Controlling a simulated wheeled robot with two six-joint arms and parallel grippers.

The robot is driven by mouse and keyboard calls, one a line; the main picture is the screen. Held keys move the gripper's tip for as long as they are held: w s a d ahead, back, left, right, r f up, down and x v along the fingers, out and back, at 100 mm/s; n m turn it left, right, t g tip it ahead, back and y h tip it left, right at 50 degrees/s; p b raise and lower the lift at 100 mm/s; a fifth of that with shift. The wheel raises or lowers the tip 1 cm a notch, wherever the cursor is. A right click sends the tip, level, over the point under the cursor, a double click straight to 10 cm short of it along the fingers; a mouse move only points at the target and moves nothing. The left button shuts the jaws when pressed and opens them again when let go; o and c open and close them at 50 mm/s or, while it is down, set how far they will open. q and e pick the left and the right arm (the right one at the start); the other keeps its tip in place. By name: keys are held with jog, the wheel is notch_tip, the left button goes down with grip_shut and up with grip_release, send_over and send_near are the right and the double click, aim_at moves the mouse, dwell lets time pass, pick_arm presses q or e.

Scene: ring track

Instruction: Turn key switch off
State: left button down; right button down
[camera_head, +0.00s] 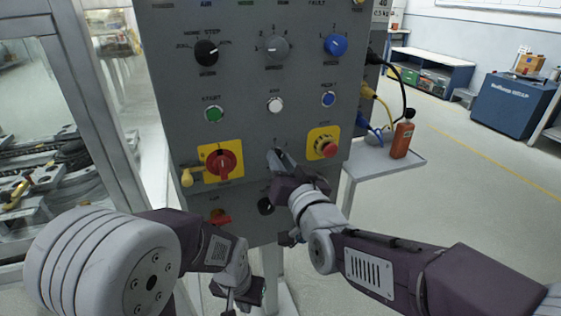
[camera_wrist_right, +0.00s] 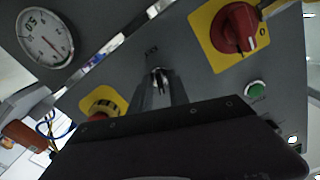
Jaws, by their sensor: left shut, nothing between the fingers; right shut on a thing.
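The grey control panel (camera_head: 240,130) stands upright in front of me. My right gripper (camera_head: 279,155) reaches up to its lower middle, between the red rotary switch and the emergency stop. In the right wrist view its fingers (camera_wrist_right: 157,80) are shut on the key switch's key, just by a small printed label. The fingers hide most of the key, so its angle cannot be told. My left gripper (camera_head: 240,293) is shut and empty, low below the panel's bottom edge.
A red rotary switch (camera_head: 222,163) on a yellow plate with a yellow padlock (camera_head: 187,178) sits left. A red emergency stop (camera_head: 327,147) sits right. A side shelf (camera_head: 385,167) holds an orange bottle (camera_head: 402,138). A round gauge (camera_wrist_right: 46,38) shows in the wrist view.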

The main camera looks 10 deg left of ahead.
jog(key=shift+n, duration=2.1)
jog(key=c, duration=1.5)
grip_release()
jog(key=shift+c, duration=0.2)
jog(key=shift+s, duration=0.1)
jog(key=p+v, duration=0.1)
jog(key=v, duration=0.8)
jog(key=shift+d, duration=0.1)
